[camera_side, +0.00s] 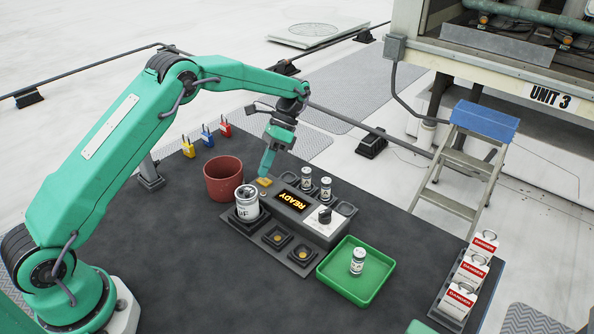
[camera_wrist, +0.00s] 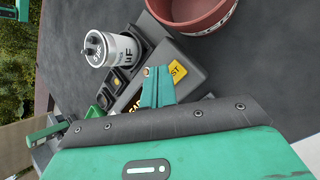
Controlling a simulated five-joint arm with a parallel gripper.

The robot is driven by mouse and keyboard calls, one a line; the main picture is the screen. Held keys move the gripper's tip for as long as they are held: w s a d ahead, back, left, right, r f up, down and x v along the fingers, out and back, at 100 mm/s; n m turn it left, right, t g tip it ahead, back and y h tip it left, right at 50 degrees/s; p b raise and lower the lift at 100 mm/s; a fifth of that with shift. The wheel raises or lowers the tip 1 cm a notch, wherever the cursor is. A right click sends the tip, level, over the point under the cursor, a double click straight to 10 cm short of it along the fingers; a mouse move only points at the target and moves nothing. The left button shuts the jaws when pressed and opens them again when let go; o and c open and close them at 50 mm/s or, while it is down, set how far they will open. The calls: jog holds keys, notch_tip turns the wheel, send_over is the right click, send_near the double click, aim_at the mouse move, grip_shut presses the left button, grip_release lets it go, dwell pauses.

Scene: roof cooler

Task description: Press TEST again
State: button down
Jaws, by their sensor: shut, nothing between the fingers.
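The grey tester (camera_side: 318,229) stands on the dark mat, and its display (camera_side: 293,203) reads READY in yellow letters. The yellow TEST key (camera_side: 264,182) is at its far left end. In the wrist view the yellow key (camera_wrist: 177,71) shows the letters ST, with the rest hidden behind my fingers. My gripper (camera_side: 267,173) is shut and empty, pointing down just above or at the key; I cannot tell whether it touches. In the wrist view my closed green fingers (camera_wrist: 158,72) are beside the key's left edge.
A white can (camera_side: 246,204) stands in a holder on the near side, next to a red-brown pot (camera_side: 223,178). Small jars (camera_side: 326,187) stand in wells behind the display. A green tray (camera_side: 352,286) holds one jar (camera_side: 357,261).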

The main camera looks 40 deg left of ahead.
aim_at(267, 180)
jog(key=shift+d+f, duration=0.1)
jog(key=shift+f, duration=0.7)
dwell(1.2)
jog(key=shift+r, duration=0.8)
jog(key=shift+r, duration=0.1)
jog(key=shift+r, duration=2.4)
